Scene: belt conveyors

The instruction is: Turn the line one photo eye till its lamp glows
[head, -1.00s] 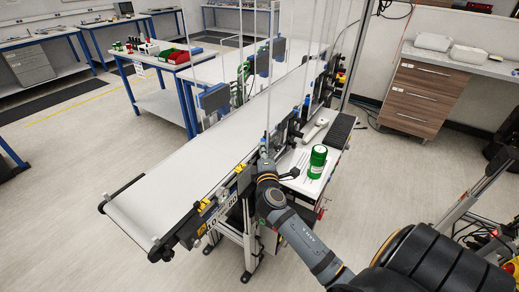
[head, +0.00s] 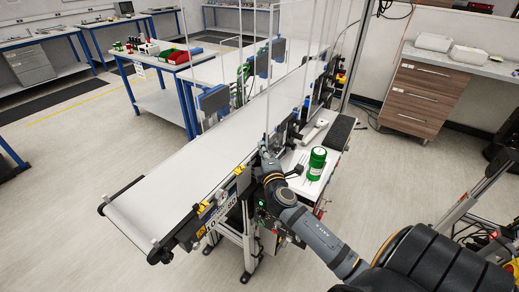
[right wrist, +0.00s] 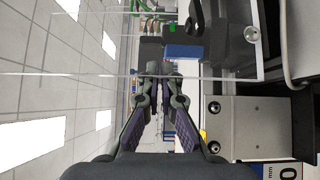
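The line one conveyor (head: 185,175) runs diagonally across the head view with a white belt. My right gripper (head: 264,152) is at its near side rail, small and partly hidden by its own wrist. In the right wrist view its two fingers (right wrist: 160,76) lean close together at the tips. I cannot tell whether anything is between them. Beyond the tips are a dark fitting with a blue block (right wrist: 183,51) and a small green part (right wrist: 170,28). I cannot single out the photo eye or its lamp with certainty. My left gripper is not in view.
A side shelf holds a green-and-white canister (head: 316,164) beside my right wrist. Clear guard panels rise around the belt. A green light (head: 260,203) shows on a dark box below the rail. A bench with red and green bins (head: 178,56) stands behind.

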